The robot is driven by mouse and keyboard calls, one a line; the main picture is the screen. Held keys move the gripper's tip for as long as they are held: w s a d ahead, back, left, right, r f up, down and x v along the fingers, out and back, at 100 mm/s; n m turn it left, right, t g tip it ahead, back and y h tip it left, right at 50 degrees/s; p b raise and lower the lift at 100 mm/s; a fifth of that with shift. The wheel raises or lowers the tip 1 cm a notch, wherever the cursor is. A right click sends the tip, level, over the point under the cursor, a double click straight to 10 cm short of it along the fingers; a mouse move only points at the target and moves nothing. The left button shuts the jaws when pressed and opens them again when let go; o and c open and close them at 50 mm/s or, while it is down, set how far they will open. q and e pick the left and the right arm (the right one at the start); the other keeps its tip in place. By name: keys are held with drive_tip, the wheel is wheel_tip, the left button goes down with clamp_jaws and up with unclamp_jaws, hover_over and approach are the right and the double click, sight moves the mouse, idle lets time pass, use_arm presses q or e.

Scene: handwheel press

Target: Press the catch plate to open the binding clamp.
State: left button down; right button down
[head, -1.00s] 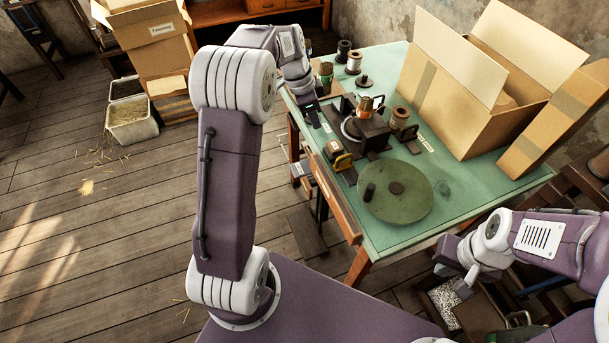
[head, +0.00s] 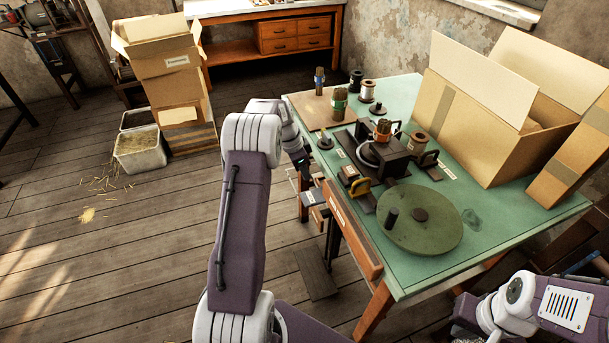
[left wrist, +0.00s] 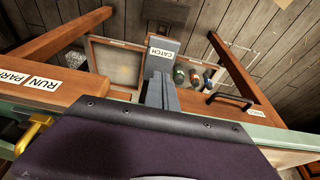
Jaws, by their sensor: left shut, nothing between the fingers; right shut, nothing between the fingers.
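The catch plate (left wrist: 160,54), a grey plate with a white CATCH label, shows in the left wrist view beyond the table edge. In the head view a small pale-labelled plate (head: 313,197) sticks out low at the table's left side. My left gripper (left wrist: 161,92) is shut and empty, its grey fingers pointing at the plate; I cannot tell whether they touch. In the head view it (head: 304,170) is beside the table's left edge. The clamp (head: 394,158), a dark frame around a bundle, stands on the table. My right gripper (head: 496,333) is shut at lower right.
The green table (head: 345,87) carries a round green handwheel (head: 430,240), spools and an open cardboard box (head: 490,125). In the left wrist view, an open drawer (left wrist: 115,65), a black handle (left wrist: 229,101) and wooden legs lie near. Floor left of the table is open.

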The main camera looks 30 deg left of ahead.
sight(312, 197)
use_arm(q)
drive_tip(key=x, duration=1)
drive_tip(key=shift+s+a+f+b, duration=0.3)
drive_tip(key=shift+s+b, duration=0.05)
drive_tip(key=shift+b, duration=0.05)
